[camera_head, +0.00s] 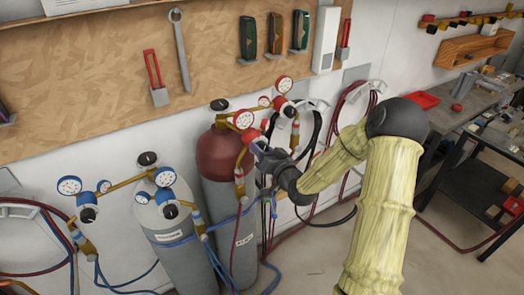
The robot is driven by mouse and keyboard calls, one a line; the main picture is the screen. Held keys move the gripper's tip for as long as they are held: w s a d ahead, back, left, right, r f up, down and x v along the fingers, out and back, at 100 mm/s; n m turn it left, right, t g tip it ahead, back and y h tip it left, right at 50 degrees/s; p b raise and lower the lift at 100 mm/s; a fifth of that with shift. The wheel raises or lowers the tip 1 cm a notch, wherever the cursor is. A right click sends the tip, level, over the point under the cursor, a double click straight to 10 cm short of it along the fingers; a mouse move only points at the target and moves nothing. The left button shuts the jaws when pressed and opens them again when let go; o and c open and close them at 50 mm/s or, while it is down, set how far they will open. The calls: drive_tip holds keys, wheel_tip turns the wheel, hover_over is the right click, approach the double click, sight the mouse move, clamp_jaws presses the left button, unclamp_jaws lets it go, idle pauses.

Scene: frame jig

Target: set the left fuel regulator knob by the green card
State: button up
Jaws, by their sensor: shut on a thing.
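The left fuel regulator, with a red-rimmed white gauge (243,120), sits on top of the dark red cylinder (219,152). My gripper (259,149) is at this regulator, shut on its knob. My fingers mostly hide the knob, so its setting cannot be read. The needle on the gauge is too small to read. A second fuel regulator with red-rimmed gauges (284,85) stands behind and to the right. I cannot make out a green card.
Red and blue hoses hang around the cylinders. A wooden tool board (110,70) is on the wall behind. A dark workbench (455,110) stands at the right, with open floor before it.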

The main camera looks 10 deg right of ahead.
drive_tip(key=m, duration=0.3)
drive_tip(key=shift+m, duration=0.4)
drive_tip(key=m, duration=0.3)
drive_tip(key=shift+m, duration=0.3)
drive_tip(key=m, duration=0.4)
drive_tip(key=shift+m, duration=0.3)
drive_tip(key=shift+f+m+p, duration=0.1)
drive_tip(key=shift+m+p, duration=0.35)
drive_tip(key=shift+m, duration=1.25)
drive_tip(key=o, duration=1)
